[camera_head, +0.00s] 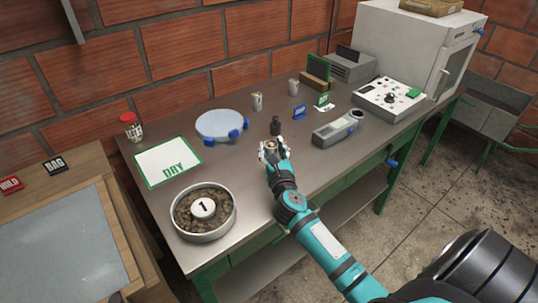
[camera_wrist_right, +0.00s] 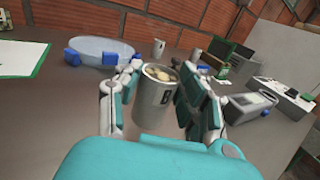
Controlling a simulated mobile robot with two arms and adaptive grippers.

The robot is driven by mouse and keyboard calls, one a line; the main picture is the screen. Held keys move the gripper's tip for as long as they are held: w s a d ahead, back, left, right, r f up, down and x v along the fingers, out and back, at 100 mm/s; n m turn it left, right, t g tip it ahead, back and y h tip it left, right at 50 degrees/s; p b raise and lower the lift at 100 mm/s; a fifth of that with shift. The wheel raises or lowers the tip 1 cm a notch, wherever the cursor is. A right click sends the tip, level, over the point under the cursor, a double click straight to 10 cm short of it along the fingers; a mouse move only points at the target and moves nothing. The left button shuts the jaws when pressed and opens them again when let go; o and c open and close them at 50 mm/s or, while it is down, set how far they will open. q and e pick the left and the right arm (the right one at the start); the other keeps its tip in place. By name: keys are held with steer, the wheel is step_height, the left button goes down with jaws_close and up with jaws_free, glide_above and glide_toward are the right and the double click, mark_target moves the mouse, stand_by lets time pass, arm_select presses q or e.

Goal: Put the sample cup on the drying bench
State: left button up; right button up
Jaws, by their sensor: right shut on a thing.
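My right gripper (camera_head: 270,150) is over the steel bench (camera_head: 255,180), near its middle. It is shut on a grey metal sample cup (camera_wrist_right: 154,100), which stands upright between the fingers in the right wrist view. The cup has a dark letter on its side and pale brown pieces inside. Whether its base touches the bench is hidden. A white card with a green border and the letters DRY (camera_head: 168,163) lies on the bench's left part, to the left of the gripper. My left gripper is not in view.
A round pan of brown pieces with a cap marked 1 (camera_head: 204,208) is front left. A pale blue disc with blue knobs (camera_head: 219,124), two small cups (camera_head: 257,102) (camera_head: 293,87) and a grey meter (camera_head: 338,130) surround the gripper. A white oven (camera_head: 405,45) stands back right.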

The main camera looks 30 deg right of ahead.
steer(key=shift+w, duration=0.5)
steer(key=shift+w+f, duration=0.15)
steer(key=shift+f, duration=0.1)
steer(key=shift+f+b, duration=0.75)
steer(key=shift+f, duration=0.85)
steer(key=shift+f, duration=0.2)
steer(key=o, duration=1.2)
steer(key=shift+c, duration=0.2)
steer(key=shift+r, duration=0.1)
